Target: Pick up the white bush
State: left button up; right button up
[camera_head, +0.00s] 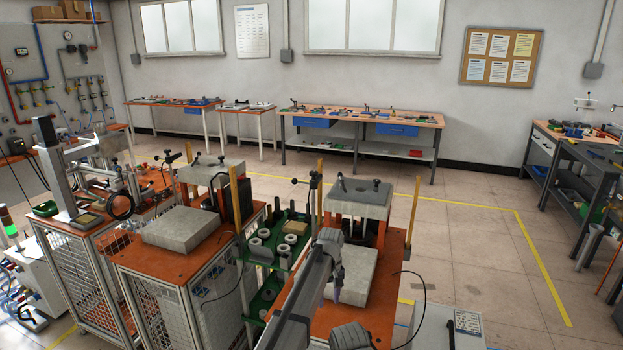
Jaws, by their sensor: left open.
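Several white bushes (264,233) stand on the upper shelf of a green rack in the middle of the head view. They are small pale rings with dark centres. More pale round parts sit on the rack's lower level (270,283). I cannot tell which one is the task's bush. My left gripper (337,292) is to the right of the rack, pointing down in front of a grey block. It is open, and no bush shows in it. My left arm hides part of the rack's right side. My right gripper is not in view.
Orange-topped benches stand on both sides of the rack, with grey blocks (182,229) and upright posts on them. A tan block (295,228) sits beside the bushes. A dark cable curves at the right. The floor (470,240) beyond is clear, up to the back workbenches (360,117).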

aim_at(263, 232)
jog(key=i+j, duration=0.2)
jog(key=j, duration=0.15)
jog(key=i+j+z, duration=0.1)
jog(key=j, duration=0.25)
jog(key=i+j, duration=0.25)
jog(key=j, duration=0.15)
jog(key=i+j+z, duration=0.15)
jog(key=j, duration=0.2)
jog(key=i+j, duration=0.2)
jog(key=j, duration=0.2)
jog(key=i+j+z, duration=0.1)
jog(key=j, duration=0.3)
jog(key=i+j, duration=0.2)
jog(key=j, duration=0.2)
jog(key=i+j+z, duration=0.15)
jog(key=i+j, duration=0.2)
jog(key=i, duration=0.15)
